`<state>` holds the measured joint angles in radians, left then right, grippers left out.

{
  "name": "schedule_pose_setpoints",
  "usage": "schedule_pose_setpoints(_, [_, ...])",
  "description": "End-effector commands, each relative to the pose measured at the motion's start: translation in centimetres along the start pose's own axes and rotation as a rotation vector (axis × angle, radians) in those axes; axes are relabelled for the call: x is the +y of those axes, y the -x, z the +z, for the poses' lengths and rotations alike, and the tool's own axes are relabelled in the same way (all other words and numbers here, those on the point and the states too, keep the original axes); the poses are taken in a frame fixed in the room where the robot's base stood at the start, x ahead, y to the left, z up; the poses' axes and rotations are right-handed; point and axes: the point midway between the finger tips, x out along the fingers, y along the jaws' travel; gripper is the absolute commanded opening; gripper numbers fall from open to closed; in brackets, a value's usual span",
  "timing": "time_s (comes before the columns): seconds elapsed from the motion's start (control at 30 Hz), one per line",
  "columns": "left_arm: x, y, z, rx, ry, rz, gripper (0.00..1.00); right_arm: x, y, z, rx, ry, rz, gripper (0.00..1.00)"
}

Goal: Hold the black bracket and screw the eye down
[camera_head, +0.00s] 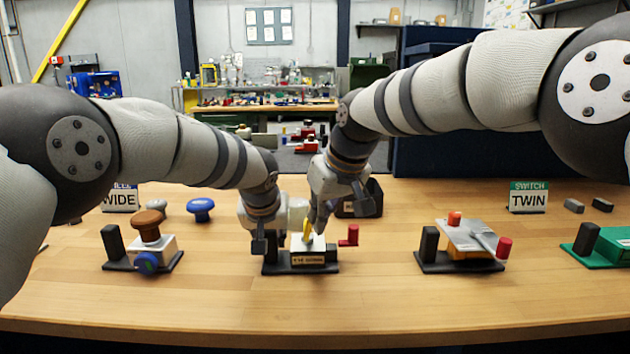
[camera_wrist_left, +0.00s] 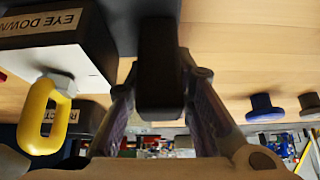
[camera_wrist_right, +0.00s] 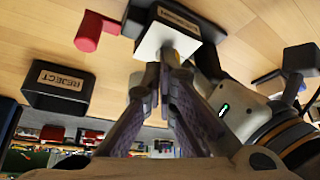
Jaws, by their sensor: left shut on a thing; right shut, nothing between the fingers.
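The black bracket (camera_head: 325,268) stands on the table, with a white block labelled EYE DOWN on its base. Its upright black post (camera_wrist_left: 160,70) is between the fingers of my left gripper (camera_head: 258,242), which is shut on it. The yellow eye (camera_wrist_left: 42,118) is a loop on a pale metal shank at the white block (camera_wrist_left: 65,75). The eye also shows upright in the head view (camera_head: 306,229). My right gripper (camera_head: 318,225) is shut and empty, fingertips just over the white block (camera_wrist_right: 163,38), beside the eye.
Other fixtures stand left (camera_head: 145,250) and right (camera_head: 460,250). The table front is clear.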

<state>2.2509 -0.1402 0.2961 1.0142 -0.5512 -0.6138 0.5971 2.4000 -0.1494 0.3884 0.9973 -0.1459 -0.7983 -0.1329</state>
Motion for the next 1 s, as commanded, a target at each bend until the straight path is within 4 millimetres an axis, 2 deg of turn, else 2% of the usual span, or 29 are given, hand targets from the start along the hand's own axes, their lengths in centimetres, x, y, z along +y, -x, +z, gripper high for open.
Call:
schedule_pose_setpoints(0.6, [0.0, -0.2, 0.2, -0.005, 0.001, -0.001, 0.00, -1.8, -0.2, 0.0, -0.001, 0.000, -0.002, 0.00])
schedule_pose_setpoints(1.0, [0.1, -0.2, 0.2, -0.004, 0.000, 0.001, 0.00, -1.9, -0.2, 0.0, -0.002, 0.001, -0.003, 0.00])
